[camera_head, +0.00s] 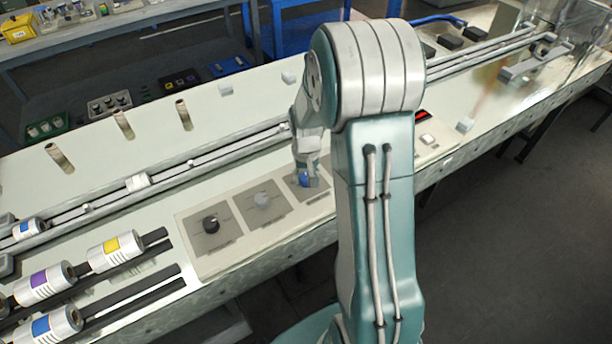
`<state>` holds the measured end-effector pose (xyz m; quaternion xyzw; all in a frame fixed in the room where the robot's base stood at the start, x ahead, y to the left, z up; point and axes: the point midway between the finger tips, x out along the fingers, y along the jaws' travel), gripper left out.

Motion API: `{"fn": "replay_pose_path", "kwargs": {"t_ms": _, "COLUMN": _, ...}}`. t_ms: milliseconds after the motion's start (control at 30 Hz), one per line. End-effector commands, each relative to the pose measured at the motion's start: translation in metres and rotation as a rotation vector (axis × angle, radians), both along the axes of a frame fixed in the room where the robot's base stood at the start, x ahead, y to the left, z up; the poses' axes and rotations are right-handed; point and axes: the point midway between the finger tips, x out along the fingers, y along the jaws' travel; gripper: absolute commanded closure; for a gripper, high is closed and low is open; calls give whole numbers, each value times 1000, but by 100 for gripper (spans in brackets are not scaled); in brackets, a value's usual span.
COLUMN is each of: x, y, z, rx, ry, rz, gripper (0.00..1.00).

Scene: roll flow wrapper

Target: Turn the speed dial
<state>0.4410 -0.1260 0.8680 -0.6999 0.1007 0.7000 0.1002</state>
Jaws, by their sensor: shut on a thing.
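The control panel (232,254) lies on the machine's flat top. It carries a row of dials on grey square plates. The black dial (211,224) is on the left plate and a grey dial (262,199) is on the middle plate. A blue dial (305,179) is on the right plate, partly hidden by my gripper. My gripper (305,175) points down over the right plate and is shut on the blue dial. The labels are too small to read, so I cannot tell which dial is for speed.
Metal rails (140,182) run behind the panel. Upright brown posts (122,122) stand farther back. A red display (421,115) is right of my arm.

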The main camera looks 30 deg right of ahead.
Motion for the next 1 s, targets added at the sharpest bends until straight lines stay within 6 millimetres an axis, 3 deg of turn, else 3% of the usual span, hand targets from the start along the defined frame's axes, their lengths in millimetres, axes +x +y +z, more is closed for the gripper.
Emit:
{"fn": "replay_pose_path", "kwargs": {"t_ms": 500, "x": -1, "y": 1, "z": -1, "rx": 1, "ry": 3, "rz": -439, "gripper": 95}}
{"fn": "replay_pose_path", "kwargs": {"t_ms": 1000, "x": -1, "y": 1, "z": -2, "rx": 1, "ry": 3, "rz": -608, "gripper": 95}}
